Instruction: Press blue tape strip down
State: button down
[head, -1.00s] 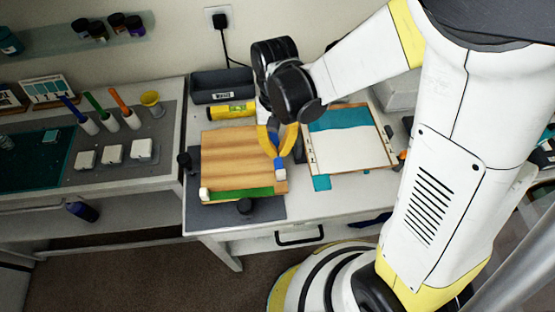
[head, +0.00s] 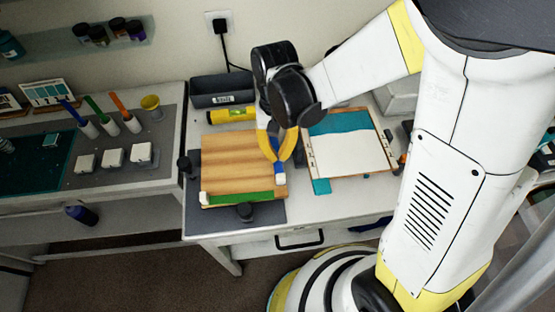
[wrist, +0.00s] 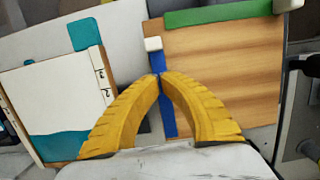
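The blue tape strip (wrist: 168,118) lies along one edge of the wooden board (wrist: 222,75), running under my fingertips in the wrist view. In the head view a short piece of the strip (head: 279,167) shows at the board's right edge, just below my fingertips. A white block (wrist: 153,44) sits at the strip's end, by the board's corner. My gripper (wrist: 160,75) has its yellow fingers closed tip to tip over the strip; it also shows in the head view (head: 278,160). I cannot tell whether the tips touch the strip. The part beneath the fingertips is hidden.
A green strip (head: 240,198) runs along the board's front edge, with another white block (head: 204,198) at its left end. A framed panel with white and teal areas (head: 345,148) lies to the right. A yellow roll (head: 231,115) and a dark bin (head: 222,88) stand behind.

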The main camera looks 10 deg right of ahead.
aim_at(279, 169)
jog(key=shift+f+b, duration=1.5)
jog(key=shift+f, duration=0.15)
dwell(0.6)
jog(key=shift+s, duration=0.6)
notch_tip(279, 169, up, 5)
jog(key=p, duration=0.3)
jog(key=shift+p, duration=0.3)
